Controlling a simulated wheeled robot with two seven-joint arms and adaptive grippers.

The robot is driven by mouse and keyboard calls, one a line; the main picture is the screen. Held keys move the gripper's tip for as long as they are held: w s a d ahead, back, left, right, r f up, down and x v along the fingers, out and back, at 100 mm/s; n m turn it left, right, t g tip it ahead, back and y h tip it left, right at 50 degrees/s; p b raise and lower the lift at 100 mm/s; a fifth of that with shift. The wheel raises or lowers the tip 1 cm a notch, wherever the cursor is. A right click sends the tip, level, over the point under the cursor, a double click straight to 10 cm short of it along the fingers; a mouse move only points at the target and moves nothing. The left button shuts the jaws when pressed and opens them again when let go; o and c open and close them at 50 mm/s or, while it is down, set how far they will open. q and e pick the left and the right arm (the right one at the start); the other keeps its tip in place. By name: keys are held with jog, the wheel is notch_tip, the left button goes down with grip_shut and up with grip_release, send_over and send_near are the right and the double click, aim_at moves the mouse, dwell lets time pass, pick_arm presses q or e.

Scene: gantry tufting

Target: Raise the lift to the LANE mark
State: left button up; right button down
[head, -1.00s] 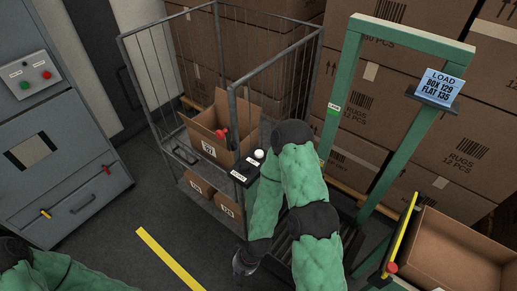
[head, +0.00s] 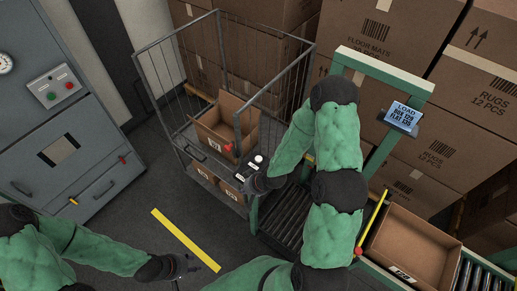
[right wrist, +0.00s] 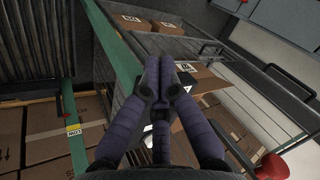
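The lift shows as a green frame (head: 385,68) with a dark roller deck (head: 283,222) low between its posts. The LANE mark is hidden behind my right arm in the head view. In the right wrist view a green post carries a small label (right wrist: 74,133) whose text I cannot read surely. A black control box (head: 238,168) with a white button (head: 258,159) sits at the cage cart's near side. My right gripper (head: 262,182) is beside that box; the wrist view shows its fingers (right wrist: 168,68) drawn together, nothing visible between them. My left gripper (head: 188,265) hangs over the floor; its fingers are unclear.
The wire cage cart (head: 150,72) holds an open box (head: 225,125). An open carton (head: 415,240) stands on the conveyor at right, behind a yellow bar (head: 374,217) with a red knob. A grey cabinet (head: 60,130) stands left. Floor around the yellow stripe (head: 185,240) is clear.

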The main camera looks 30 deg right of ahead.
pick_arm(q)
jog(key=shift+r, duration=0.6)
pick_arm(e)
jog(key=w+d+r+n+t+h, duration=0.1)
jog(key=w+d+r+t, duration=0.3)
jog(key=w+d+r, duration=0.5)
jog(key=d+r, duration=0.3)
jog(key=r, duration=0.1)
jog(key=shift+w+d, duration=0.15)
jog(key=shift+w, duration=0.15)
pick_arm(q)
jog(key=shift+f, duration=0.1)
pick_arm(e)
jog(key=shift+f, duration=0.2)
jog(key=b, duration=0.6)
send_over(260, 159)
notch_tip(260, 159, down, 7)
jog(key=shift+r, duration=0.1)
pick_arm(q)
notch_tip(260, 159, down, 8)
jog(key=b, duration=0.1)
jog(key=shift+r+b, duration=0.2)
jog(key=shift+b, duration=0.1)
pick_arm(e)
jog(key=shift+f, duration=0.85)
pick_arm(q)
jog(key=shift+f, duration=0.1)
pick_arm(e)
jog(key=shift+f, duration=0.1)
